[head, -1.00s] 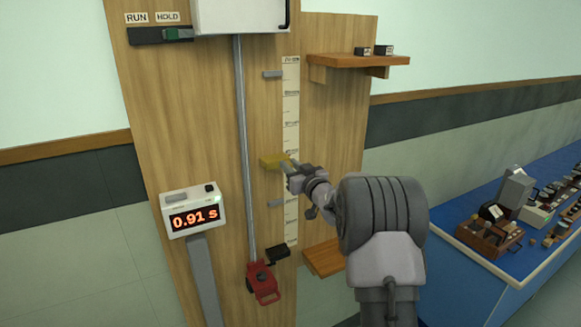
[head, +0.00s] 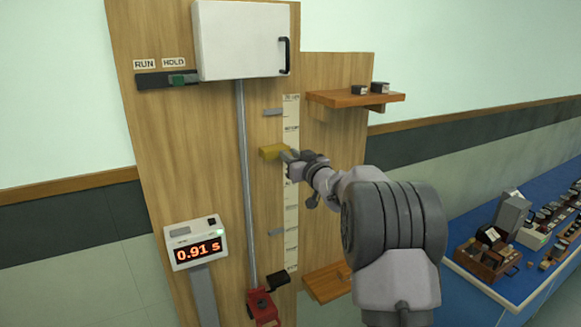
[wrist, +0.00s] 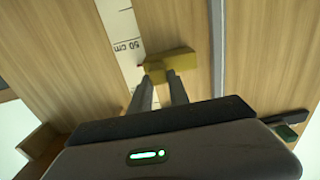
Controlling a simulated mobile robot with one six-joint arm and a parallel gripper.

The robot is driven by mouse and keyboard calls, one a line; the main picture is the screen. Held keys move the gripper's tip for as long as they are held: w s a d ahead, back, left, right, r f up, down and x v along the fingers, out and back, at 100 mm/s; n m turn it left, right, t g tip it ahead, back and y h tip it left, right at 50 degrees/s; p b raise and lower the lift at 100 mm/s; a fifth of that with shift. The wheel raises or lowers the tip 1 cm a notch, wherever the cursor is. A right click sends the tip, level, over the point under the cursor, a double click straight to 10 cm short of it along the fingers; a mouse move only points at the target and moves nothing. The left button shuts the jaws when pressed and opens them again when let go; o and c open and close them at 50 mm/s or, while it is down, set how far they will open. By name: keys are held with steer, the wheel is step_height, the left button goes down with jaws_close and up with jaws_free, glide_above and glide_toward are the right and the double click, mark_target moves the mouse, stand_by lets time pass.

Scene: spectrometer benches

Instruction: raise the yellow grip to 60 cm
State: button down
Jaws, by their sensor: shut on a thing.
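The yellow grip (head: 273,151) is on the wooden board beside the pale scale strip (head: 291,220), between the two grey pegs on the board and nearer the upper one. My gripper (head: 288,155) reaches it from the right and is shut on it. In the wrist view both fingers (wrist: 165,85) meet the yellow grip (wrist: 180,61). The scale (wrist: 118,25) runs along its left there, with the "50 cm" mark close beside it. The scale's figures are too small to read in the head view.
A grey rod (head: 245,180) runs down left of the grip from a white box (head: 240,40) to a red part (head: 262,305). A timer (head: 195,244) reads 0.91 s. Grey pegs (head: 273,112) and shelves (head: 355,98) stick out nearby. A blue bench (head: 510,265) stands at right.

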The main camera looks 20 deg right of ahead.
step_height(320, 180, up, 5)
steer(key=p, duration=0.2)
steer(key=shift+p, duration=0.3)
steer(key=c, duration=1.2)
jaws_free()
steer(key=shift+c, duration=0.2)
steer(key=s+b, duration=0.4)
steer(key=s, duration=1.3)
steer(key=shift+s+d, duration=0.25)
steer(key=shift+d, duration=0.05)
